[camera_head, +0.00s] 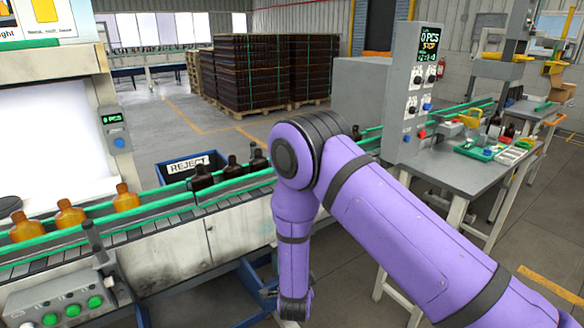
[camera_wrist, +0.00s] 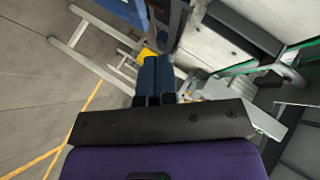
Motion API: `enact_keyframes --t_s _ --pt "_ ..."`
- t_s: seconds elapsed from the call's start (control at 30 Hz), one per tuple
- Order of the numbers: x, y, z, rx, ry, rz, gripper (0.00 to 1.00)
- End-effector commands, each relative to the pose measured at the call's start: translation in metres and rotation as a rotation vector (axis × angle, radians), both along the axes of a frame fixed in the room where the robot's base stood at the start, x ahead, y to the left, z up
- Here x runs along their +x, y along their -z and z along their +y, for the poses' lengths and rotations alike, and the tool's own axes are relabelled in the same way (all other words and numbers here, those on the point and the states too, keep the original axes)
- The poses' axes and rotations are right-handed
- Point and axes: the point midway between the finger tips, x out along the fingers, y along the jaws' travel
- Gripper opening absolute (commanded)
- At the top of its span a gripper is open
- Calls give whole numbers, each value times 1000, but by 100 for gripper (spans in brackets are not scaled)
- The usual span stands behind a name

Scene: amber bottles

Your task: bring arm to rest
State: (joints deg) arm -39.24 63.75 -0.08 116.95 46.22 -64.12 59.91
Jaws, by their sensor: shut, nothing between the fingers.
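My purple arm (camera_head: 400,225) reaches in from the lower right in the head view, bends at a dark joint and hangs downward in front of the conveyor. In the wrist view my gripper (camera_wrist: 155,62) shows as two dark blue fingers side by side. They are closed together with nothing between them. In the head view the fingers are not clearly visible, as the arm's lower end is at the bottom edge of the picture. No bottle is near the fingers in the wrist view.
The conveyor (camera_head: 165,262) carries amber bottles (camera_head: 127,198) at left and darker bottles (camera_head: 202,180) nearer the middle. A blue reject bin (camera_head: 178,172) stands behind it. A grey worktable (camera_head: 450,178) with trays stands at right. Open floor (camera_wrist: 40,70) shows in the wrist view.

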Motion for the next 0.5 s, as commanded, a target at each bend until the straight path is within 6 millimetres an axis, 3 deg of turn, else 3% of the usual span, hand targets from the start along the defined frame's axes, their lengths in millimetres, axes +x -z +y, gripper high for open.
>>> enact_keyframes --t_s 0.03,0.2,0.5 --pt "10 -21 0 10 -9 16 0" --pt "28 -76 -5 19 -64 90 0" --pt "41 -178 -25 4 -194 191 0"
